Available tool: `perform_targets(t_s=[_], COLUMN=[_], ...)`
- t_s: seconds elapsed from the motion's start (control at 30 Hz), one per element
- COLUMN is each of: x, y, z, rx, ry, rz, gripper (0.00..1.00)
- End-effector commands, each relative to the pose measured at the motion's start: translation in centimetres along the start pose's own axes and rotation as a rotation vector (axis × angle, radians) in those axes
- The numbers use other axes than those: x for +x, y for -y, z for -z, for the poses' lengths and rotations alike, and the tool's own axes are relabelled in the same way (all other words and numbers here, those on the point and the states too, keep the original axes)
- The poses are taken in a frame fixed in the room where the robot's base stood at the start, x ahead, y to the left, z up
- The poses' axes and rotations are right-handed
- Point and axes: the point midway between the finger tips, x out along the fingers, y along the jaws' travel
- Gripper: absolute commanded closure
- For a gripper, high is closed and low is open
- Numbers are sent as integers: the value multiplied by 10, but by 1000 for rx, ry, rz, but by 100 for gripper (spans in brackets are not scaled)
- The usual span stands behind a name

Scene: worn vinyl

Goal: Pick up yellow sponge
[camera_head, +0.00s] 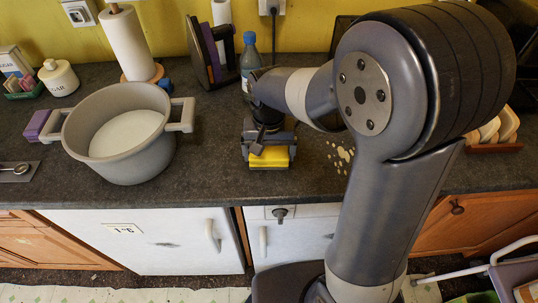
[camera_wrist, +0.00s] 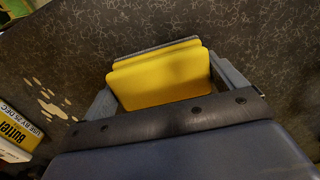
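The yellow sponge (camera_head: 269,157) is on the dark worktop near its front edge, below my gripper (camera_head: 268,148). In the wrist view, the sponge (camera_wrist: 162,82) shows a broad yellow face and a grey layer along its far edge. My gripper's two fingers (camera_wrist: 160,78) stand wide apart, one at each side of the sponge and very close to it. I cannot tell whether they press on it. The sponge's lower part is hidden behind the gripper body in the wrist view.
A large grey pot (camera_head: 120,150) stands to the left, with a purple sponge (camera_head: 37,125) beside it. A blue-capped bottle (camera_head: 250,62) and a rack (camera_head: 210,50) stand behind. Pale flakes (camera_head: 341,155) lie to the right. A butter pack (camera_wrist: 14,132) is at the wrist view's left edge.

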Motion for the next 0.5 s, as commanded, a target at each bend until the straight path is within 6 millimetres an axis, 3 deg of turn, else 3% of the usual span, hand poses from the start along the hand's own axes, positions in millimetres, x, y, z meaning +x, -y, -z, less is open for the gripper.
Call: perform_targets(t_s=[0.27, 0.5], x=[0, -2], y=[0, 0], z=[0, 0], rx=[0, 0], ry=[0, -1], rz=[0, 0], gripper=[31, 31])
